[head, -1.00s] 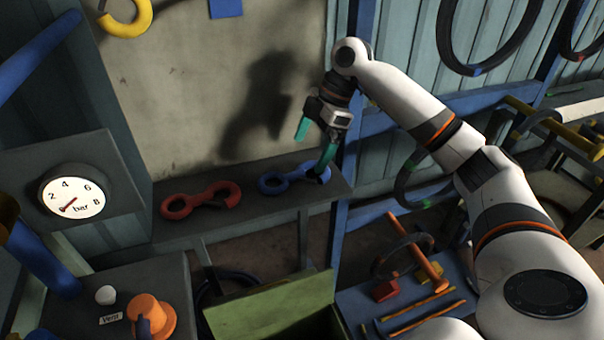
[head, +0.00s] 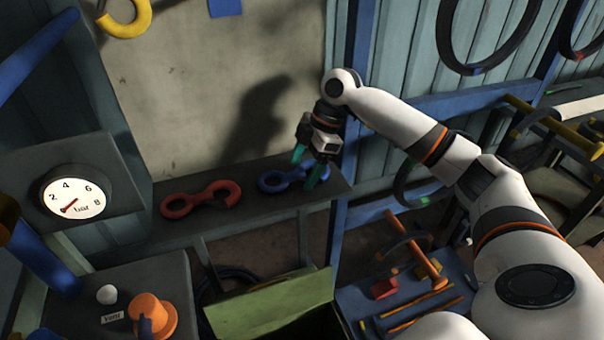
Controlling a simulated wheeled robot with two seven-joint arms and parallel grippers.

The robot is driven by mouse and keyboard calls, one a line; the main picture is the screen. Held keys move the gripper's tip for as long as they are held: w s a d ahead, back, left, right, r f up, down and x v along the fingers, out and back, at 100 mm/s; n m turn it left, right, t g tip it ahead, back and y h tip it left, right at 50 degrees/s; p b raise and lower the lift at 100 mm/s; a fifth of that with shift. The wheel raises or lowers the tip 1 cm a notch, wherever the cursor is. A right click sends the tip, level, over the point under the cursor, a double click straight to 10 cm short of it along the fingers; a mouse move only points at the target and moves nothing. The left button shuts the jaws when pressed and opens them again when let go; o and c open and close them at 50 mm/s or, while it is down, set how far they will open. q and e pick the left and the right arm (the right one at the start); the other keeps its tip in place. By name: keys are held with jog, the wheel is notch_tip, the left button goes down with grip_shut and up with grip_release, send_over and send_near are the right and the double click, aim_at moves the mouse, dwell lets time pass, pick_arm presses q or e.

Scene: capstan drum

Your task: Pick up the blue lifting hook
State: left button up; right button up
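The blue lifting hook (head: 272,181) lies flat on the dark shelf (head: 245,212), near its right end. My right gripper (head: 305,171) reaches down over the right part of the hook. Its two teal fingers stand apart, one at the hook's upper side and one at its right end. They partly hide the hook, and I cannot tell whether they touch it. My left gripper does not show.
A red lifting hook (head: 200,200) lies left of the blue one on the shelf. A green open box (head: 270,303) and a blue bench with tools (head: 350,300) stand below. A pressure gauge (head: 75,195) is at the left.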

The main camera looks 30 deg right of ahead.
aim_at(304, 170)
jog(key=c, duration=0.6)
jog(key=shift+w+r, duration=0.1)
jog(key=shift+r, duration=0.05)
notch_tip(304, 170, up, 10)
jog(key=shift+f, duration=0.1)
dwell(0.4)
